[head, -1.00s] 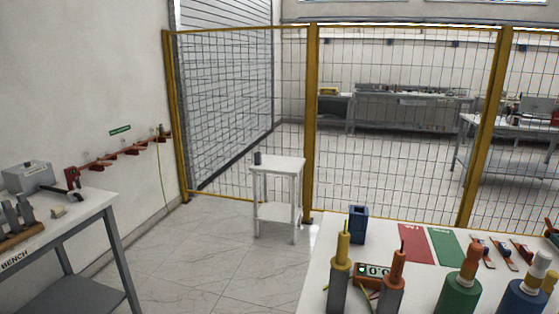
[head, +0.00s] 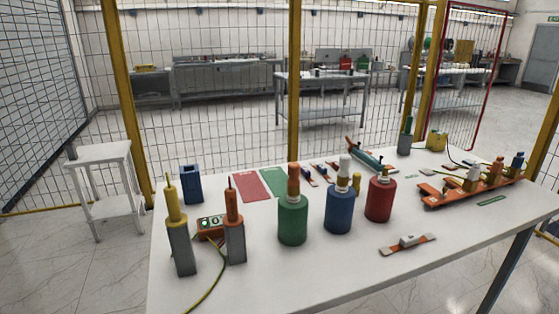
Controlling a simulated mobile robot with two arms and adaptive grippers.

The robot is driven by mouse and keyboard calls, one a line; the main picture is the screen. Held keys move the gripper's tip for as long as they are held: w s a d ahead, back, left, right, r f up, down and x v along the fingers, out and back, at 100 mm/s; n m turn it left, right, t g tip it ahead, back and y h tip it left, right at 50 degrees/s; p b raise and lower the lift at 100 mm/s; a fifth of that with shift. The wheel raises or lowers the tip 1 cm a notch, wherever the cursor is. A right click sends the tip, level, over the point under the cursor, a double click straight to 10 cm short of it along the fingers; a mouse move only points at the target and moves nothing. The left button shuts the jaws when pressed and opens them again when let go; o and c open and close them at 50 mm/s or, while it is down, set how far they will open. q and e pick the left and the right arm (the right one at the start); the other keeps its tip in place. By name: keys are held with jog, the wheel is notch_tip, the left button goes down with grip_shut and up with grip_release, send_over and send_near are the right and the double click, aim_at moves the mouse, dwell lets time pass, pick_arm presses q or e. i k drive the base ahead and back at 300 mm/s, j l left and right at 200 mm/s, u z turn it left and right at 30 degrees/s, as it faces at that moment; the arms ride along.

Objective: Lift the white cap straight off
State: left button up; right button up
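The white cap (head: 345,166) stands upright on top of the blue cylinder (head: 338,212), near the middle of the white table (head: 270,275). A small yellow piece (head: 357,184) shows just behind the cap's right side. Neither of my grippers shows in the head view.
Grey posts with yellow (head: 175,203) and orange (head: 233,206) tops stand at the table's left, near an orange meter (head: 209,226) and a blue holder (head: 191,184). An orange-red rack (head: 476,191) lies at the right. The front middle of the table is clear.

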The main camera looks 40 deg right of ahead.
aim_at(344, 173)
jog(key=z, duration=1.55)
